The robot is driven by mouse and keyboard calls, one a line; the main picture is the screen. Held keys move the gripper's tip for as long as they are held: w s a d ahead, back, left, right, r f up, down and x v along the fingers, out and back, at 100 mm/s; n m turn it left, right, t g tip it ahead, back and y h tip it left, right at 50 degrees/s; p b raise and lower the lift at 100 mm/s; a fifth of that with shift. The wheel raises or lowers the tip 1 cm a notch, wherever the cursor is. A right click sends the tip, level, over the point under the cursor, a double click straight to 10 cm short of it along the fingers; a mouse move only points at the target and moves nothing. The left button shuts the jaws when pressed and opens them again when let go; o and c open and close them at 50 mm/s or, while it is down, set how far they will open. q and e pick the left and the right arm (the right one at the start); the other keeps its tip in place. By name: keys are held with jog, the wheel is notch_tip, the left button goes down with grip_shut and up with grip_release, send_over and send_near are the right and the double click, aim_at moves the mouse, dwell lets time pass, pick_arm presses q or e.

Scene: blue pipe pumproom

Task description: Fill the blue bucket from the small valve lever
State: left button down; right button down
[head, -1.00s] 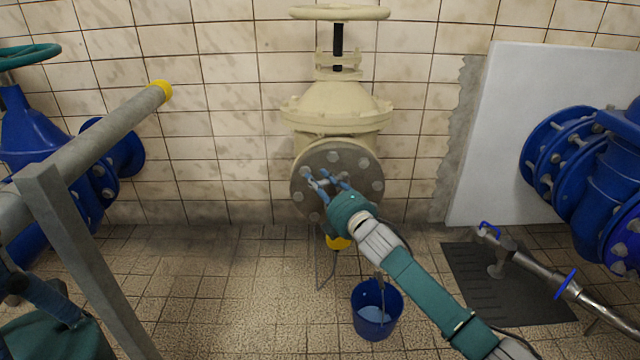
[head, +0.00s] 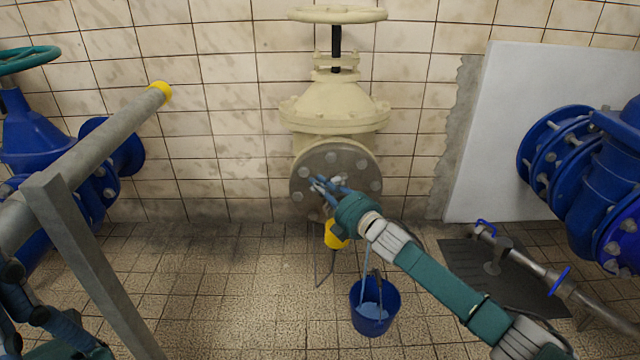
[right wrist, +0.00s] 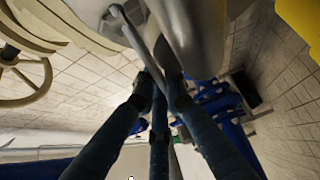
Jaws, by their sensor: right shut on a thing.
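The blue bucket (head: 376,328) stands on the tiled floor below the cream valve, with a pale blue surface inside. A thin pale streak runs down into it, possibly water. My right gripper (head: 325,186) is in front of the grey round flange. Its fingers are shut on the small grey lever, which is mostly hidden in the head view. In the right wrist view the lever (right wrist: 138,38) runs between the fingertips (right wrist: 160,82). My left gripper (head: 30,298) is partly in view at the lower left, and its fingers are unclear.
The cream valve (head: 335,105) with its handwheel stands against the tiled wall. A yellow object (head: 335,234) hangs below the flange. A grey pipe rail (head: 95,138) crosses the left. Blue valves stand at both sides. A metal pipe (head: 530,268) lies over a dark mat (head: 465,258).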

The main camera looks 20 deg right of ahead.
jog(key=c, duration=1.8)
grip_release()
jog(key=shift+o, duration=0.2)
jog(key=v, duration=1.2)
